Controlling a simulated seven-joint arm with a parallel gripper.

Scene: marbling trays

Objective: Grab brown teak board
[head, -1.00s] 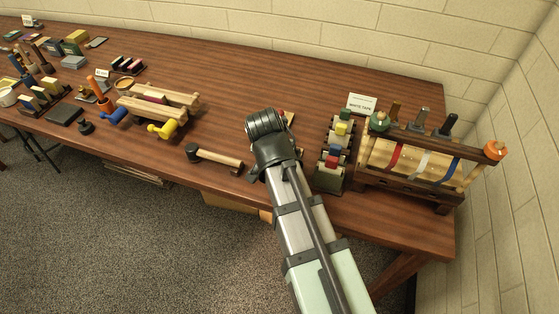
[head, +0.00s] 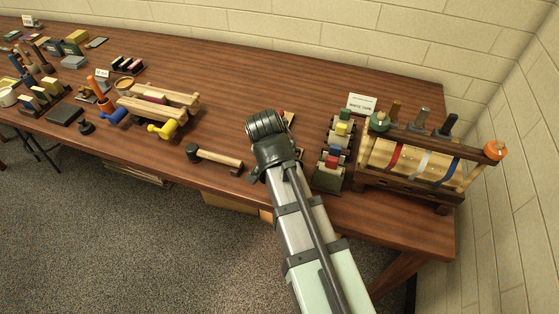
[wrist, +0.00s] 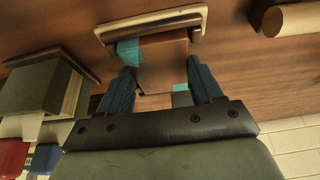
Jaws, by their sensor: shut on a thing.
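In the wrist view, a brown block-like piece with teal corners (wrist: 163,62), which looks like the brown teak board, sits between the two dark fingers of my gripper (wrist: 163,82). The fingers are shut on its sides. Its far end is at a brown piece with a cream rim (wrist: 150,25); I cannot tell whether they touch. In the head view my own arm hides the fingers and the board.
To the right in the head view stand a rack with coloured blocks (head: 325,178), a white label card (head: 362,103) and a wooden roller frame (head: 400,187). A dark-headed mallet (head: 220,158) lies to the left. The table (head: 240,75) behind is clear.

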